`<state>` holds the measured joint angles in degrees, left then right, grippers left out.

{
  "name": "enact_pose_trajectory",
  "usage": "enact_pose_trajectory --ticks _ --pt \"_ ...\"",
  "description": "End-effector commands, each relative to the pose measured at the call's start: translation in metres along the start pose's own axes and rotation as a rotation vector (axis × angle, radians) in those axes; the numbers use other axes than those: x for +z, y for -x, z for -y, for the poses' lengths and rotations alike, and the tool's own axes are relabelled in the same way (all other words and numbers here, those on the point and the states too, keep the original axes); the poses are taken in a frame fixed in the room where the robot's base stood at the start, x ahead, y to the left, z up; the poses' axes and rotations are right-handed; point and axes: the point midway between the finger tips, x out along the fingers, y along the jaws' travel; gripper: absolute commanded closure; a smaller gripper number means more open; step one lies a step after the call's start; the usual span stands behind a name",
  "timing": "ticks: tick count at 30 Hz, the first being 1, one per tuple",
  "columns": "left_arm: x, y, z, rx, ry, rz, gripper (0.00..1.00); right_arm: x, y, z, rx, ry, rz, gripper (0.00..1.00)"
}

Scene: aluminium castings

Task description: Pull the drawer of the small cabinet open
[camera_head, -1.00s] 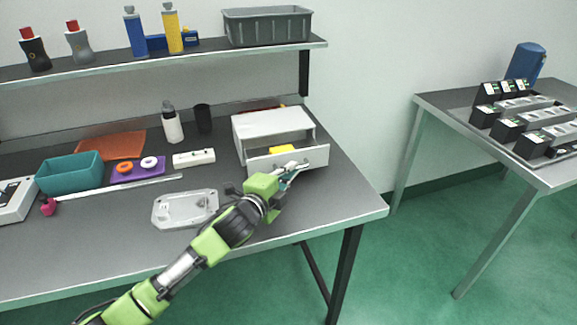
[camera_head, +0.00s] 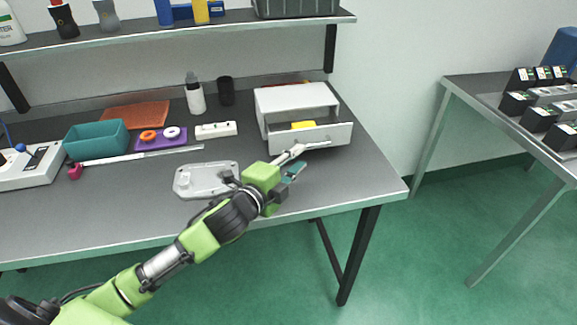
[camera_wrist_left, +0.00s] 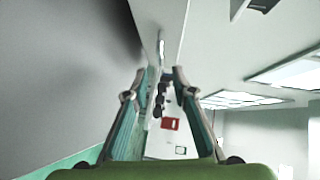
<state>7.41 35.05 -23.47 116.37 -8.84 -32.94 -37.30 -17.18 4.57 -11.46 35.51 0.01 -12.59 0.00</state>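The small white cabinet (camera_head: 296,97) stands at the right end of the workbench. Its drawer (camera_head: 330,136) is pulled out toward the front, and a yellow thing (camera_head: 303,125) shows inside. A slim handle (camera_head: 318,144) is on the drawer front. My left gripper (camera_head: 299,159) is just in front of the drawer front, with its fingers spread and nothing between them. The left wrist view also shows the two spread fingers (camera_wrist_left: 158,75), with a pale panel and a small bar beyond their tips. I cannot tell whether a finger touches the handle. My right gripper is not in view.
A grey casting (camera_head: 206,180) lies on the bench (camera_head: 130,215) left of my gripper. A teal bin (camera_head: 97,140), a purple tray (camera_head: 160,139) and a white block (camera_head: 216,130) lie farther left. The bench's front right corner is clear.

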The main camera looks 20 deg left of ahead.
Motion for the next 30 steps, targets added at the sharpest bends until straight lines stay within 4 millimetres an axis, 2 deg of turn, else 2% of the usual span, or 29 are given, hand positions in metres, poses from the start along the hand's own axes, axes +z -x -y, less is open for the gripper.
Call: enact_pose_trajectory --ticks 3,9,26,30 --pt "0.000 0.022 -0.001 0.002 -0.001 -0.001 0.76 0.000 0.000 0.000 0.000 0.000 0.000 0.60" --pt "0.000 0.041 0.000 0.001 -0.001 0.000 0.76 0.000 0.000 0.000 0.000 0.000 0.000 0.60" --pt "0.000 0.043 0.000 0.000 0.000 0.000 0.76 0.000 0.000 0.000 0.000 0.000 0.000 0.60" --pt "0.000 0.043 0.000 0.001 0.000 0.000 0.76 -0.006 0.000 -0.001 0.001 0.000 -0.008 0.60"
